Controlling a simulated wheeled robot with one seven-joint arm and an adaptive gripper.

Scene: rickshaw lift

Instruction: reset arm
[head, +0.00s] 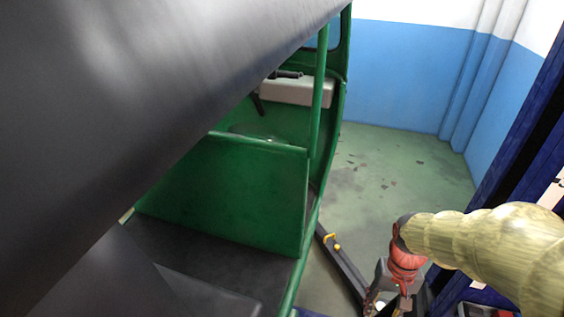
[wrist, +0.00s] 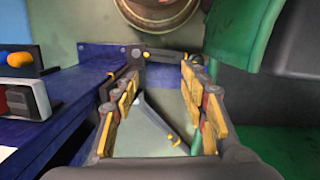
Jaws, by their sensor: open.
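My gripper (wrist: 160,78) is open in the wrist view. Its two fingers with worn yellow pads stand apart, and nothing is between them. In the head view my arm comes in from the right under a yellowish sleeve with a red joint, bent down at the bottom. The gripper end (head: 385,303) is partly cut off there. It is to the right of the green rickshaw (head: 225,190), near its side edge. In the wrist view green rickshaw panels (wrist: 232,35) are to the right of the fingers, and a wheel (wrist: 158,12) is beyond them at the top.
A dark lift arm (head: 345,268) with a yellow piece lies low beside the rickshaw. A blue lift post (head: 518,150) stands at the right. In the wrist view a blue beam (wrist: 85,85) runs along the left. Green floor (head: 400,175) is open toward the blue wall.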

